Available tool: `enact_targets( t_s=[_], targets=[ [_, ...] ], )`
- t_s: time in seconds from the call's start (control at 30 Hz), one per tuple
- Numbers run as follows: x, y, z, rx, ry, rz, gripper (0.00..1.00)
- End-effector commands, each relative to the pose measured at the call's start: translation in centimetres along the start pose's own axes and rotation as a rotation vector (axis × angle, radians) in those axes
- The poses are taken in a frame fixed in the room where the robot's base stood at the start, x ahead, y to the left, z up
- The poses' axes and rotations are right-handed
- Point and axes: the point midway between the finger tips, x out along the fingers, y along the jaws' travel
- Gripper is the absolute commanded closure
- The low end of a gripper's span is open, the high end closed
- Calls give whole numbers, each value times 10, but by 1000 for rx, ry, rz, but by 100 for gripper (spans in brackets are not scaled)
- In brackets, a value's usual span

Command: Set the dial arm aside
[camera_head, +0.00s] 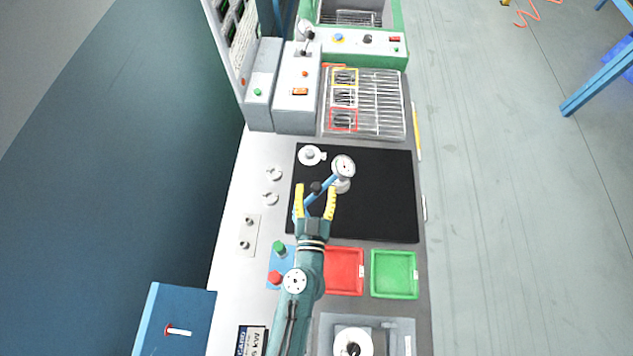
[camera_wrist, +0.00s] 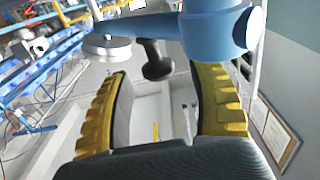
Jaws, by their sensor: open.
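The dial arm (camera_head: 326,182) is a blue bar over the black mat, with a round white-faced dial (camera_head: 343,166) at its far right end and a black knob (camera_head: 316,187) along it. In the wrist view the blue bar (camera_wrist: 150,28) crosses the top, and the dark knob (camera_wrist: 155,60) stands out from it between the fingers. My gripper (camera_head: 315,189) is open, its yellow fingers on either side of the knob with gaps visible. In the wrist view my gripper (camera_wrist: 160,74) holds nothing. I cannot tell the exact depth between fingertips and knob.
The black mat (camera_head: 385,200) has free room on its right. A white round part (camera_head: 311,155) sits at its far left corner, and a metal cylinder (camera_head: 342,185) is below the dial. Red (camera_head: 344,271) and green (camera_head: 394,274) trays lie in front. A wire rack (camera_head: 380,105) stands behind.

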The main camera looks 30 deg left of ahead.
Motion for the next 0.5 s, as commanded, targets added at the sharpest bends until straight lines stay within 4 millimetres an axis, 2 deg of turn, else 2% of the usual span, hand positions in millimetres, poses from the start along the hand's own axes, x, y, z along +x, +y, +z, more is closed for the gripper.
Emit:
enact_targets(
  t_s=[0.1,0.37,0.4,0.5],
  targets=[
    [10,0,1,0,-1,0,40],
    [12,0,1,0,-1,0,40],
    [12,0,1,0,-1,0,43],
    [12,0,1,0,-1,0,62]
  ],
)
